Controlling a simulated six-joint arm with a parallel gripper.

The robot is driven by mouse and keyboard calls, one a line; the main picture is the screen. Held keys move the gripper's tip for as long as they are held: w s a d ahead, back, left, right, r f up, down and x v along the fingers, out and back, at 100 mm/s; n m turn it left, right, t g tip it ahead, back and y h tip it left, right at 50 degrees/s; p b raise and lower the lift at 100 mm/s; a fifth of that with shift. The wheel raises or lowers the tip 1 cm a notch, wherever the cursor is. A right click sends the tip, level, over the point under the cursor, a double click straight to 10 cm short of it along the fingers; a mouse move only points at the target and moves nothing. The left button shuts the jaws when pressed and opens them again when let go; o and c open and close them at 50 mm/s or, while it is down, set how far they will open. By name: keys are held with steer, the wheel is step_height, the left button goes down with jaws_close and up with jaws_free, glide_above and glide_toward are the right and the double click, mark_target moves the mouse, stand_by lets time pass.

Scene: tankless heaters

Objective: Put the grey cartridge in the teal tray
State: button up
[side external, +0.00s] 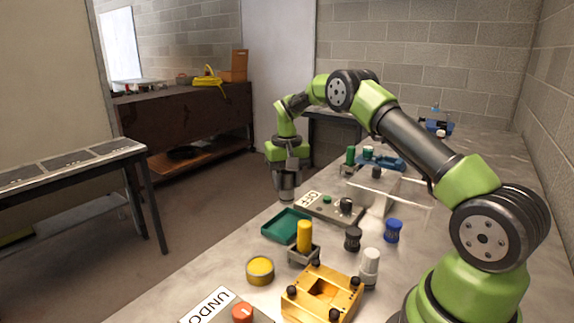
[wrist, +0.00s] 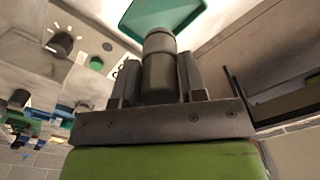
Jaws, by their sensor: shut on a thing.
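My gripper (side external: 287,184) points down beyond the far edge of the counter, behind and above the teal tray. In the wrist view, my gripper (wrist: 158,82) is shut on the grey cartridge (wrist: 160,68), a dark grey cylinder with a lighter end, held between the two fingers. The teal tray (side external: 287,225) lies on the counter, and its visible floor is empty. The tray also shows past the cartridge's end in the wrist view (wrist: 165,13). The cartridge is small and hard to separate from the fingers in the side view.
A grey OFF panel (side external: 328,208) with a knob lies right of the tray. A yellow cylinder (side external: 304,236) stands in a grey holder in front of it. A yellow round tin (side external: 260,270), a gold fixture (side external: 321,295) and dark (side external: 353,239) and blue (side external: 393,230) knobs stand nearby.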

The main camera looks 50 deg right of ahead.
mark_target(287, 203)
steer(key=shift+f, duration=3.4)
steer(key=shift+f, duration=0.6)
steer(key=o, duration=1)
